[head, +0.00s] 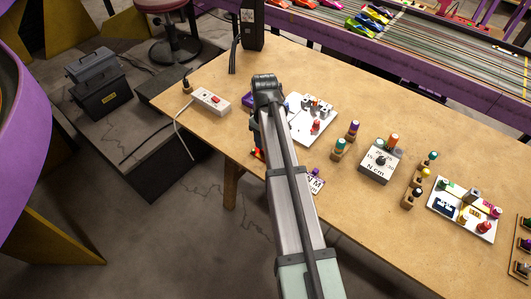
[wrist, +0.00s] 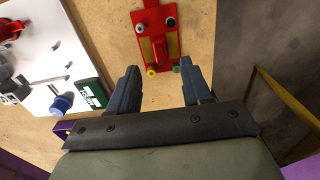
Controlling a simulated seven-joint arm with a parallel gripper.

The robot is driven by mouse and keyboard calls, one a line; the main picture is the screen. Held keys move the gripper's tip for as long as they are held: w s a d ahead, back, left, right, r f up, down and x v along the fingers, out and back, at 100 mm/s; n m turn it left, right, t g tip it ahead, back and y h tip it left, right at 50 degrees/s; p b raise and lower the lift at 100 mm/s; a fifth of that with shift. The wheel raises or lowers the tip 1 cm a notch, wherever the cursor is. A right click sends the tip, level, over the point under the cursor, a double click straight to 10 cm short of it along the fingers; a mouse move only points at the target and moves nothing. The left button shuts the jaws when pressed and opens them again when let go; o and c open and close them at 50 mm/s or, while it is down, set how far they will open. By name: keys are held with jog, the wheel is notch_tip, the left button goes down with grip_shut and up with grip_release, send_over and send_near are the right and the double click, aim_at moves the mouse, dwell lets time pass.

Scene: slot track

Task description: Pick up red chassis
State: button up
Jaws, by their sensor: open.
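The red chassis (wrist: 158,38) lies on the wooden table at the top middle of the wrist view. It is a flat red plate with tan panels and small dark, grey, yellow and green round parts at its corners. My gripper (wrist: 161,78) is open, its two dark fingers apart on either side of the chassis's near end, with nothing between them gripped. I cannot tell the height between fingers and chassis. In the head view my arm hides the gripper and most of that area; a small red bit (head: 257,154) shows at the arm's left side.
A white board (wrist: 40,50) with red, grey, green and blue pieces lies left of the chassis. The table edge is close on the right. In the head view, a power strip (head: 211,101), a grey N cm block (head: 378,164) and several coloured-topped tools stand on the table.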

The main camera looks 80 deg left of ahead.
aim_at(257, 153)
jog(key=shift+w+d+f, duration=0.1)
jog(key=shift+f, duration=2.75)
grip_shut()
